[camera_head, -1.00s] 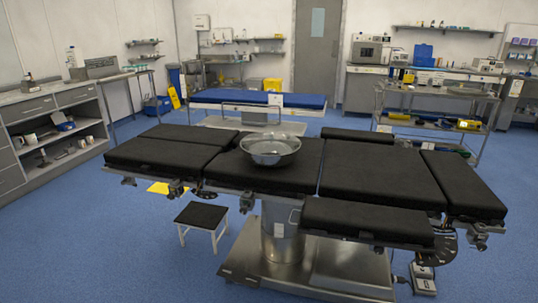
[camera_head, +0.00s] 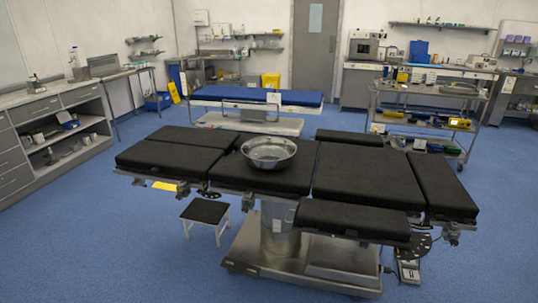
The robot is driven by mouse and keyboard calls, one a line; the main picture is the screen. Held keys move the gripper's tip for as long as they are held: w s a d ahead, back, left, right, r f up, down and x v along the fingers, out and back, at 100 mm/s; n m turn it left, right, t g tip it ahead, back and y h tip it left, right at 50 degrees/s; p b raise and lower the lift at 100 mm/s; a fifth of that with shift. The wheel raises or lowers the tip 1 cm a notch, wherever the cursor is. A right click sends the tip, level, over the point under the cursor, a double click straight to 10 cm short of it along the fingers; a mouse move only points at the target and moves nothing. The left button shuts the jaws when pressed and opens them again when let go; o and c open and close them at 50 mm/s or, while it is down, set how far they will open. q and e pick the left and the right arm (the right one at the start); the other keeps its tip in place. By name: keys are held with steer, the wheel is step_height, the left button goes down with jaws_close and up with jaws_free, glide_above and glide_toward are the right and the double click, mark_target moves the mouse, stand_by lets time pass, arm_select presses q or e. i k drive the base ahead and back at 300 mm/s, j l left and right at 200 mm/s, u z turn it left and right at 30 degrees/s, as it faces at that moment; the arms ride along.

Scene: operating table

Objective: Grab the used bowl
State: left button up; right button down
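A round shiny metal bowl (camera_head: 268,153) sits upright on the black padded operating table (camera_head: 365,178). It rests on the middle-left pad, near that pad's far edge. The inside of the bowl looks empty, but it is too small to be sure. Neither of my grippers shows in the head view.
A small black-topped stool (camera_head: 205,212) stands on the floor at the table's near left. A blue-topped trolley (camera_head: 257,98) is behind the table. A metal cart (camera_head: 428,115) stands behind right. Shelved cabinets (camera_head: 55,130) line the left wall. Blue floor is open at the front left.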

mark_target(269, 154)
steer(key=i+j+z, duration=0.1)
steer(key=z, duration=0.25)
steer(key=i+j+z, duration=0.1)
steer(key=z, duration=0.25)
steer(key=i+j+z, duration=0.25)
steer(key=j, duration=0.3)
steer(key=i+j+z, duration=0.15)
steer(key=j, duration=0.15)
steer(key=i+j, duration=0.15)
steer(key=j, duration=0.25)
steer(key=i+j+z, duration=0.1)
steer(key=j, duration=0.3)
steer(key=i+j, duration=0.2)
steer(key=j, duration=0.25)
steer(key=i+j, duration=0.1)
steer(key=j, duration=0.3)
steer(key=i+z, duration=0.05)
